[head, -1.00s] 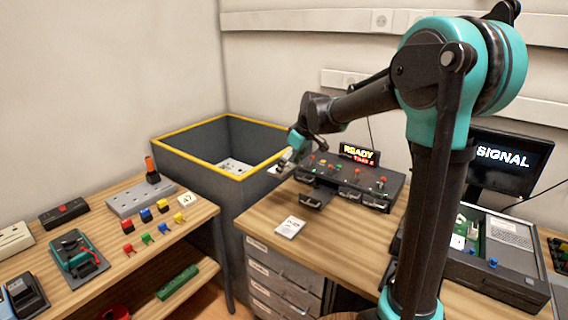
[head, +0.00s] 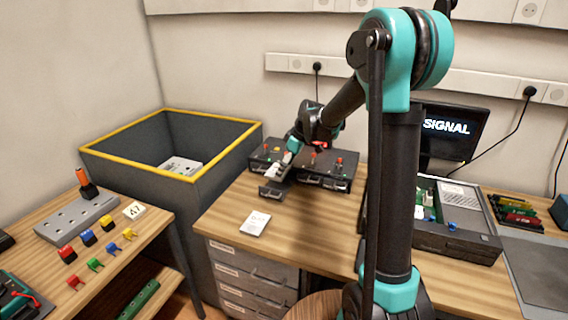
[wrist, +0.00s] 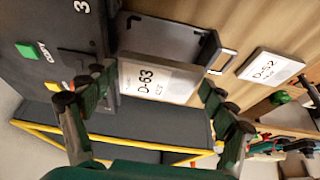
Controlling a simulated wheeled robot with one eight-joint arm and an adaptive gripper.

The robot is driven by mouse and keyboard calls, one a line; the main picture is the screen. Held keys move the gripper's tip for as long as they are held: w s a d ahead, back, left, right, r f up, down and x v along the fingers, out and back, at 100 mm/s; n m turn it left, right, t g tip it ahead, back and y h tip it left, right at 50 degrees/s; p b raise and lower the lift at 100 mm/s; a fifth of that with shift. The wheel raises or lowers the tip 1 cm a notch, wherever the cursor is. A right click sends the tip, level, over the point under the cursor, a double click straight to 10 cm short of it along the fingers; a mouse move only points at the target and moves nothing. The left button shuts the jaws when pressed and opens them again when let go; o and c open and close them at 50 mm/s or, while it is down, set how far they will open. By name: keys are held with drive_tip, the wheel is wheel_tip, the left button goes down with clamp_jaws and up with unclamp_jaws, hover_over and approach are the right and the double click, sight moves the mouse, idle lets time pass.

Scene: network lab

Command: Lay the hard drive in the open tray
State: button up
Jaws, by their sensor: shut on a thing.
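My gripper (wrist: 156,84) is shut on a light grey hard drive (wrist: 160,80) labelled D-63, with a finger at each end of it. The open tray (wrist: 160,38), dark with a metal handle, sticks out of the drive unit just beyond the drive in the wrist view. The drive overlaps the tray's near edge in that view; I cannot tell the height between them. In the head view my gripper (head: 284,160) is at the front of the dark drive unit (head: 325,165), above the open tray (head: 270,192) at its left end.
A second drive (head: 255,223), labelled D-52 in the wrist view (wrist: 270,66), lies flat on the wooden desk (head: 310,220). A yellow-rimmed grey bin (head: 195,185) stands left of the desk. An open computer case (head: 455,240) and a monitor (head: 450,128) are on the right.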

drive_tip(key=shift+f, duration=2.55)
drive_tip(key=shift+f, duration=0.45)
drive_tip(key=shift+c, duration=0.5)
idle(0.3)
drive_tip(key=o, duration=1.7)
drive_tip(key=shift+r, duration=0.15)
drive_tip(key=shift+r, duration=3.9)
drive_tip(key=shift+s, duration=0.1)
